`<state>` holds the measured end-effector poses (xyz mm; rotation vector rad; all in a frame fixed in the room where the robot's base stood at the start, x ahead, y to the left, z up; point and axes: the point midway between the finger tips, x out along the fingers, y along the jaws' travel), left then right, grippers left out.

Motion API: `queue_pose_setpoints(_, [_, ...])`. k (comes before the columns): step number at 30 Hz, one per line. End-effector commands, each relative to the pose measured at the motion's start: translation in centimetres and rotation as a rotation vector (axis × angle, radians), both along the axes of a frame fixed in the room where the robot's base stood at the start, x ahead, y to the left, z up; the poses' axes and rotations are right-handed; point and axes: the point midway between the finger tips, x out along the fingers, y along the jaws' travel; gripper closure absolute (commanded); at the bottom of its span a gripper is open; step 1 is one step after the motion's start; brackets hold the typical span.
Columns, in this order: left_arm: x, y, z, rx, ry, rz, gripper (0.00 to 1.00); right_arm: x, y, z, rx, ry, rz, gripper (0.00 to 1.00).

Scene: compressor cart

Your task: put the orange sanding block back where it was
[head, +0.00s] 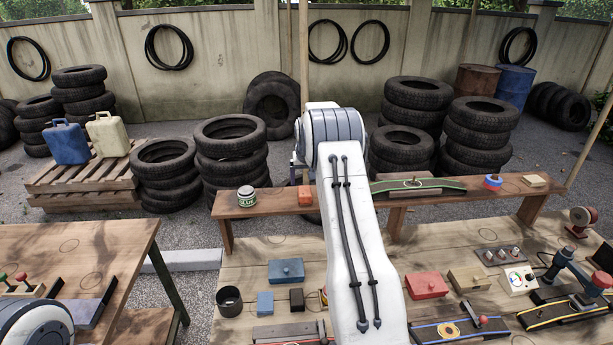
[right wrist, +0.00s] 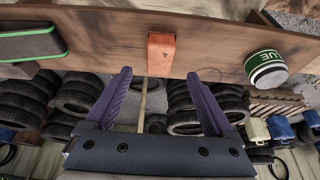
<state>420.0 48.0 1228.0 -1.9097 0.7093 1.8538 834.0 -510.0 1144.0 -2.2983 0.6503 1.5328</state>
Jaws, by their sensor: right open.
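The orange sanding block (head: 305,196) rests on the raised plank shelf (head: 270,205), right of the green-labelled glue tin (head: 247,197), partly beside my arm. In the right wrist view the block (right wrist: 161,54) lies on the brown plank, in line with the gap between my fingers. My right gripper (right wrist: 158,73) is open and empty, one finger on each side of the block's near end in the picture, with gaps on both sides. In the head view my right arm hides most of the gripper. My left gripper is out of view; only part of my left arm shows at lower left.
The shelf also holds a green-edged belt (head: 420,185), a blue-and-red roll (head: 493,182) and a pale block (head: 534,180). The bench below carries a blue box (head: 286,271), a red box (head: 426,285) and several tools.

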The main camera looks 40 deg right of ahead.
Motion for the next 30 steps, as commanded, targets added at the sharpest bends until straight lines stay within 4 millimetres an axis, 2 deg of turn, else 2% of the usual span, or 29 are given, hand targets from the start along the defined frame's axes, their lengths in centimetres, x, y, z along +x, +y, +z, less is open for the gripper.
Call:
queue_pose_setpoints(1, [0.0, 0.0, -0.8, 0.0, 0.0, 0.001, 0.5, -0.3, 0.2, 0.8, -0.003, -0.004, 0.0, 0.12])
queue_pose_setpoints(3, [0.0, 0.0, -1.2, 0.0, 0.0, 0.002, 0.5, -0.7, 0.5, 2.0, -0.002, -0.003, 0.0, 0.12])
queue_pose_setpoints(9, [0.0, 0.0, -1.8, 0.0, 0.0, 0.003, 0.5, -1.5, 0.9, 4.3, -0.001, -0.001, 0.0, 0.12])
queue_pose_setpoints(17, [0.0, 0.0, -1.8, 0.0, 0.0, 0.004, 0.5, -1.7, 1.1, 4.8, 0.001, 0.001, 0.001, 0.12])
queue_pose_setpoints(20, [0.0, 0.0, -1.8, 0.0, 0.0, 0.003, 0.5, -1.4, 2.8, 5.2, 0.004, 0.004, 0.025, 0.12])
queue_pose_setpoints(23, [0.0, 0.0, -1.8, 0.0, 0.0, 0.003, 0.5, -1.1, 8.0, 6.3, 0.017, 0.019, 0.104, 0.12])
queue_pose_setpoints(26, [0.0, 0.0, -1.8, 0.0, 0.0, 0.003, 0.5, -2.0, 16.7, 7.8, 0.037, 0.047, 0.236, 0.12])
queue_pose_setpoints(27, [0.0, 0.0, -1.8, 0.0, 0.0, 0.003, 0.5, -3.0, 20.7, 8.4, 0.046, 0.062, 0.299, 0.12])
queue_pose_setpoints(29, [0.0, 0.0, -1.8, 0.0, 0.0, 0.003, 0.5, -5.3, 26.4, 9.1, 0.059, 0.088, 0.395, 0.12])
queue_pose_setpoints(30, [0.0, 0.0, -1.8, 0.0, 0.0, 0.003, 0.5, -7.2, 30.0, 9.5, 0.066, 0.106, 0.46, 0.12])
